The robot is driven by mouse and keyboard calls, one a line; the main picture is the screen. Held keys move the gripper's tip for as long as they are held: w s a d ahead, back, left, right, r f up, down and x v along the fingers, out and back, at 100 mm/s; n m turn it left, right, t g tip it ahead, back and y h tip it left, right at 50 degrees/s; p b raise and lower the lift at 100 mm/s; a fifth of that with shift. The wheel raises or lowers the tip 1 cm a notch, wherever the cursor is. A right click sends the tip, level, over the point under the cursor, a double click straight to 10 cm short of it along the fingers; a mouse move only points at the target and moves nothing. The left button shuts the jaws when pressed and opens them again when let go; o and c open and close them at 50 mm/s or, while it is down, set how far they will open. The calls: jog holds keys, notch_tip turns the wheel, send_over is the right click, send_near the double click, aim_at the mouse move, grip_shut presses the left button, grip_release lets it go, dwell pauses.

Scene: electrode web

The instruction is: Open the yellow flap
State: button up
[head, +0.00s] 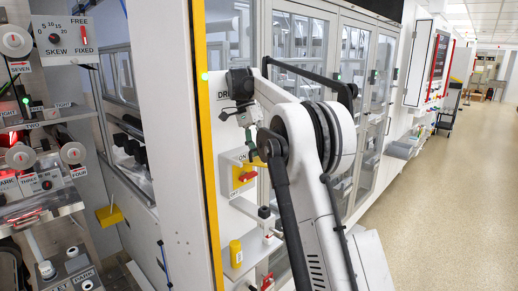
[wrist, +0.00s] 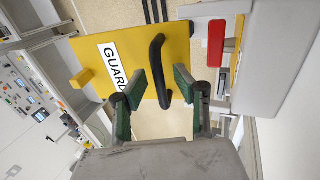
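The yellow flap (wrist: 125,55) with a white GUARD label (wrist: 112,66) shows in the wrist view, with a black curved handle (wrist: 157,70) on it. My gripper (wrist: 158,84) is open, its two green-padded fingers apart on either side of the handle's lower part. The handle shows between the pads with gaps on both sides; I cannot tell how deep it sits between them. In the head view my gripper (head: 250,132) is small and partly hidden by my arm, near the yellow switch box. I cannot make out the flap clearly there.
A yellow switch box with a red knob (head: 246,176) is on the machine wall. A yellow bottle (head: 235,253) stands on a shelf below. A red part (wrist: 215,43) lies right of the flap. The aisle floor (head: 450,190) at right is clear.

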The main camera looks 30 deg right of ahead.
jog(key=shift+r, duration=0.15)
jog(key=shift+r, duration=4.85)
